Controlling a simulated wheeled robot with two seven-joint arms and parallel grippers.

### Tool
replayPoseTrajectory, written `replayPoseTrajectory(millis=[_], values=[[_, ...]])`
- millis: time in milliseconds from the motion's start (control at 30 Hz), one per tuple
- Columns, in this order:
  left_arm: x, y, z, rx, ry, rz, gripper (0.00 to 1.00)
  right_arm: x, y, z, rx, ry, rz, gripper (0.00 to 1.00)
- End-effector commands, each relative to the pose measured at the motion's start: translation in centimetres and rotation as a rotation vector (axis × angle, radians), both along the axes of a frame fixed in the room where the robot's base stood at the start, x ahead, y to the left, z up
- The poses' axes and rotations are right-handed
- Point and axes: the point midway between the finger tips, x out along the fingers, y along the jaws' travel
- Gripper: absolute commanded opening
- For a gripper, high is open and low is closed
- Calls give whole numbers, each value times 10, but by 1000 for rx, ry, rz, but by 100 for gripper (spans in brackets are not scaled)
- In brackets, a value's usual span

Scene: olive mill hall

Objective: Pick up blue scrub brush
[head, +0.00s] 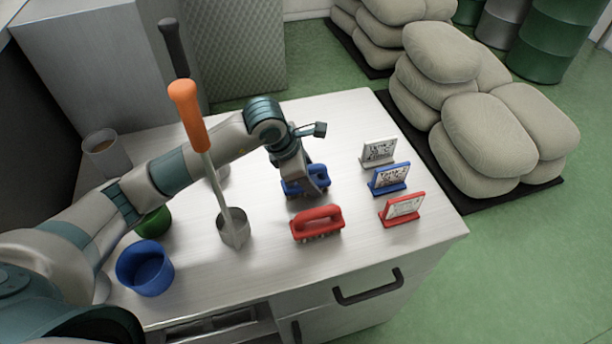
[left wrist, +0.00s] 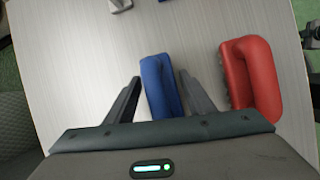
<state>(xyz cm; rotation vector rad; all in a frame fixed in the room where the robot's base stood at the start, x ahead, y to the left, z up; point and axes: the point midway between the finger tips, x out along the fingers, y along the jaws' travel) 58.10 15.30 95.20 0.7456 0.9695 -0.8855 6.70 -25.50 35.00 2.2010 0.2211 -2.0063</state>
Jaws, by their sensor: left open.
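The blue scrub brush (head: 292,186) lies on the light counter, partly hidden under my left gripper (head: 312,188) in the head view. In the left wrist view the blue brush (left wrist: 159,84) shows between the two open fingers of my left gripper (left wrist: 160,95). A gap shows between the brush and each finger, and its near end is hidden behind the gripper body. A red scrub brush (head: 317,224) lies beside it, nearer the front edge; it also shows right of the fingers in the left wrist view (left wrist: 262,75). My right gripper is not in view.
White (head: 379,152), blue (head: 389,178) and red (head: 402,208) label stands line the counter's right side. A metal holder (head: 233,232) with an orange-handled tool (head: 190,112), a blue cup (head: 145,270), a green object (head: 153,222) and a grey mug (head: 103,152) stand left.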

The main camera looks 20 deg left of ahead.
Motion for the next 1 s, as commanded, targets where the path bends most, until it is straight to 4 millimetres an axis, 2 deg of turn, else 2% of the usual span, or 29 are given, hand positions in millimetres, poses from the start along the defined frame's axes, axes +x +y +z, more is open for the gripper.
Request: replayPoseTrajectory(millis=[167,567,600,733,767,1000], values=[[3,-2,-9,2,-1,0,49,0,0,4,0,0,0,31],[3,-2,-9,1,-1,-1,49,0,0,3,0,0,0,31],[3,-2,-9,1,-1,-1,47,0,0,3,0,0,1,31],[3,-2,-9,1,-1,-1,15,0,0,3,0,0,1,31],[3,-2,-9,1,-1,-1,12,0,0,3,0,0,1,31],[3,-2,-9,1,-1,-1,12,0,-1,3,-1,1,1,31]])
